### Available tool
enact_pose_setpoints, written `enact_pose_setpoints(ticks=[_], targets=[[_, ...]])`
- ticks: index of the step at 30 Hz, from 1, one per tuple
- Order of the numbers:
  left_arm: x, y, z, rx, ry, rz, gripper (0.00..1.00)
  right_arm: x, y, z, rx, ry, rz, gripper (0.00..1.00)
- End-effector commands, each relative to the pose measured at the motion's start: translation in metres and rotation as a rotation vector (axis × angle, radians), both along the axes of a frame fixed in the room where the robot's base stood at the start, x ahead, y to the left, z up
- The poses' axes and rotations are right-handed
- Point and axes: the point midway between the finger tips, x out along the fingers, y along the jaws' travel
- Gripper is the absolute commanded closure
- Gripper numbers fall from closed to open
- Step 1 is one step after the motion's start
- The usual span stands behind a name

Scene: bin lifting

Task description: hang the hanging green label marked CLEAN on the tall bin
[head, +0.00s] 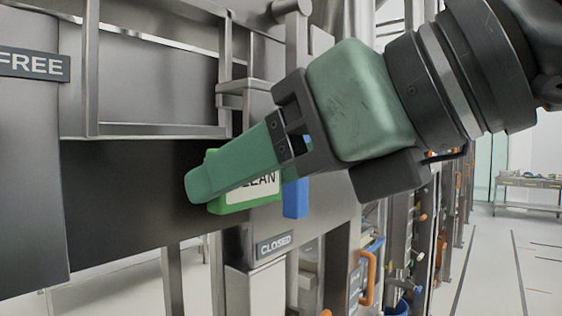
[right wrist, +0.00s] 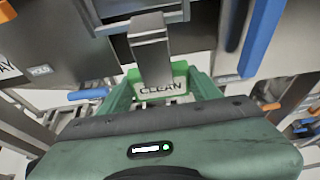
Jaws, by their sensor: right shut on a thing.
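The green label (head: 262,187) with a white face marked CLEAN is in the head view, partly hidden behind the green fingers of my right gripper (head: 200,188). It also shows in the right wrist view (right wrist: 163,90), between the two fingers. My right gripper is shut on it. The label is in front of a dark steel face of the tall metal structure (head: 120,190). In the right wrist view a metal bracket (right wrist: 151,55) overlaps the label's upper part; I cannot tell whether they touch. I cannot tell for sure which steel body is the tall bin. My left gripper is not in view.
A FREE sign (head: 34,65) is on the steel panel at left. A CLOSED sign (head: 274,244) sits below the label. A blue part (head: 296,198) is just right of the label. Steel rails (head: 160,130) stand close by. Open floor (head: 510,255) lies at right.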

Motion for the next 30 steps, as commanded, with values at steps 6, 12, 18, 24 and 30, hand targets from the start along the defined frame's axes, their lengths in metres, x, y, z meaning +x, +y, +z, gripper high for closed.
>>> enact_pose_setpoints(ticks=[6, 12, 18, 24, 30], targets=[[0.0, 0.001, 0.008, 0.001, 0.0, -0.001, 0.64, 0.011, 0.014, 0.001, -0.001, 0.0, 0.0, 0.69], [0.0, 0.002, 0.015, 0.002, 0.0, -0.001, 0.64, 0.021, 0.026, 0.002, 0.001, 0.001, 0.0, 0.69], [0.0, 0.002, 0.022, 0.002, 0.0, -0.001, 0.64, 0.03, 0.039, 0.002, 0.0, 0.0, 0.0, 0.69], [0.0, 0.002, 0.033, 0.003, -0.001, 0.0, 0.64, 0.04, 0.052, 0.002, -0.001, 0.001, 0.001, 0.69], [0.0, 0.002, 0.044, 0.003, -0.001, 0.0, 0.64, 0.05, 0.064, 0.002, -0.001, 0.002, 0.001, 0.69]])
